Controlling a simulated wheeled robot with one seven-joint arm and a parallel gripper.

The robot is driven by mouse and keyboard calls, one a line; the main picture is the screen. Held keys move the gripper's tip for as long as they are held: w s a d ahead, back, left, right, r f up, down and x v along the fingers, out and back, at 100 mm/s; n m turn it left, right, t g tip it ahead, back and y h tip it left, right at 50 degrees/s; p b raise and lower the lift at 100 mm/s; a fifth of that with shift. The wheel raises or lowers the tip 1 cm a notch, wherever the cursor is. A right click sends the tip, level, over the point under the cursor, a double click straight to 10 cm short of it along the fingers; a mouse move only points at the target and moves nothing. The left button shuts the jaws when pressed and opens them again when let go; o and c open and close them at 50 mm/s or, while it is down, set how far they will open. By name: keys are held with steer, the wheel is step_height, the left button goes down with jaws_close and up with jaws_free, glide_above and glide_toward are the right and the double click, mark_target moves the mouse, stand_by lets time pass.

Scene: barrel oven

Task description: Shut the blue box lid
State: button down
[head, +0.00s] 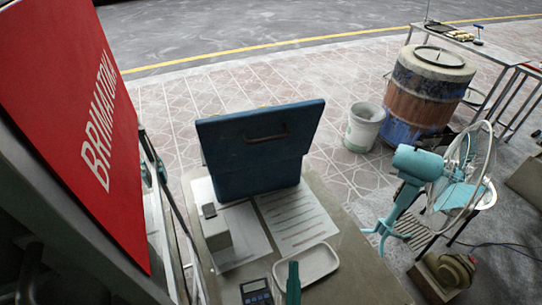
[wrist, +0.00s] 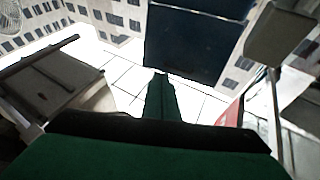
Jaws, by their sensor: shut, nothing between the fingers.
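The blue box (head: 255,180) stands at the far end of the grey table. Its wide blue lid (head: 225,140), with a dark handle, is tilted up and faces the head camera; the box's inside is hidden. A dark blue panel, seemingly the lid, fills the upper middle of the wrist view (wrist: 195,40). My gripper (wrist: 160,80) is green, shut and empty, pointing toward this panel with a visible gap in the picture; contact cannot be judged. In the head view, a narrow dark green shape (head: 293,283) shows at the bottom edge; I cannot tell whether it is my gripper.
Papers (head: 298,220), a small pale box (head: 216,234), a white tray (head: 320,264) and a calculator (head: 256,293) lie on the table's near part. A red sign (head: 75,110) stands left. A turquoise fan (head: 418,163) and a white bucket (head: 364,127) stand right.

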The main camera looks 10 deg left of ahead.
steer(key=w+a+r+n+y, duration=0.1)
steer(key=w+a+r+y, duration=0.2)
steer(key=w+r, duration=0.3)
steer(key=w+a+r+n+t+y, duration=0.1)
steer(key=w+a+r+n+y, duration=0.1)
steer(key=w+r, duration=0.4)
steer(key=w+a+r+n+y, duration=0.1)
steer(key=w+a+r+y, duration=0.3)
steer(key=w, duration=0.6)
step_height(320, 180, up, 2)
steer(key=shift+w+a+r+n+y, duration=0.1)
steer(key=shift+w+a+n+y, duration=0.25)
steer(key=shift+a, duration=0.85)
